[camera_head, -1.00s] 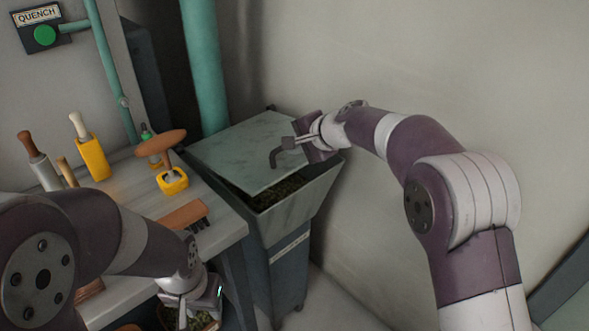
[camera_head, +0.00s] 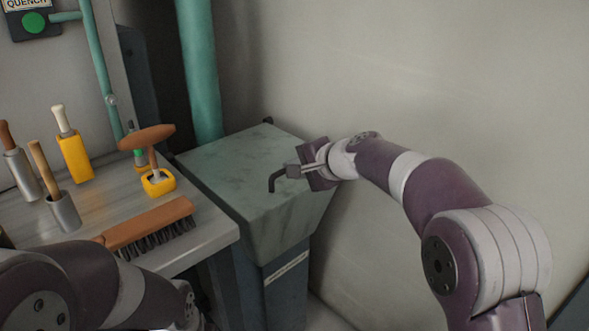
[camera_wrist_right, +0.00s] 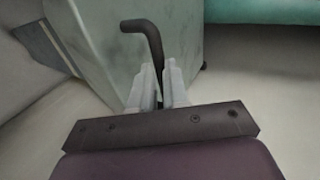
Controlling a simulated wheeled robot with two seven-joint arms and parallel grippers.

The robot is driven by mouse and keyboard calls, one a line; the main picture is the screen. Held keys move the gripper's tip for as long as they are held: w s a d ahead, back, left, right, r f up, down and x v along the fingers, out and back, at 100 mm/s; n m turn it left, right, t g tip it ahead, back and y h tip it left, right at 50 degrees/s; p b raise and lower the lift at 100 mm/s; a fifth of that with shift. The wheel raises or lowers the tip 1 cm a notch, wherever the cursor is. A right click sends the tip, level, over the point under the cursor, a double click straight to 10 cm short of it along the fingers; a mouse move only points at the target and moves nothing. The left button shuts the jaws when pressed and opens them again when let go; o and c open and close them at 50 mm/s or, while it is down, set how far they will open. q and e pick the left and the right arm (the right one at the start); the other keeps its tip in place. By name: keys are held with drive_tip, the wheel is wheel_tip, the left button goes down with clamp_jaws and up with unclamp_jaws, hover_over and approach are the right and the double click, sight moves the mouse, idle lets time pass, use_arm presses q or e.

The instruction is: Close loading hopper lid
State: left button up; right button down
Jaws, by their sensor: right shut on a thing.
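The loading hopper lid (camera_head: 235,160) is a flat grey-green plate lying across the top of the hopper (camera_head: 288,230), and no gap shows along its front edge. A dark bent handle (camera_head: 272,182) stands at the lid's right side. My right gripper (camera_head: 290,172) is shut on the handle. In the right wrist view, the handle (camera_wrist_right: 145,36) rises from between the fingers of my right gripper (camera_wrist_right: 161,82), beside the pale green hopper surface. My left arm comes in at the lower left, and its gripper is out of the picture.
A workbench (camera_head: 215,232) left of the hopper carries a brush (camera_head: 150,222), a wooden-handled tool in a yellow holder (camera_head: 158,183) and several other tools. A green pipe (camera_head: 200,70) stands behind the hopper. A bare wall is close on the right.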

wheel_tip(320, 180, down, 2)
drive_tip(key=shift+s+d+f, duration=0.1)
drive_tip(key=shift+s+f, duration=0.05)
drive_tip(key=shift+f, duration=0.05)
drive_tip(key=c, duration=1.1)
unclamp_jaws()
drive_tip(key=shift+s+d, duration=0.1)
drive_tip(key=shift+d, duration=0.1)
drive_tip(key=shift+s+d+r, duration=0.2)
drive_tip(key=shift+r, duration=0.2)
drive_tip(key=v, duration=0.6)
drive_tip(key=r+p+v, duration=0.1)
drive_tip(key=v, duration=0.5)
drive_tip(key=shift+w, duration=0.15)
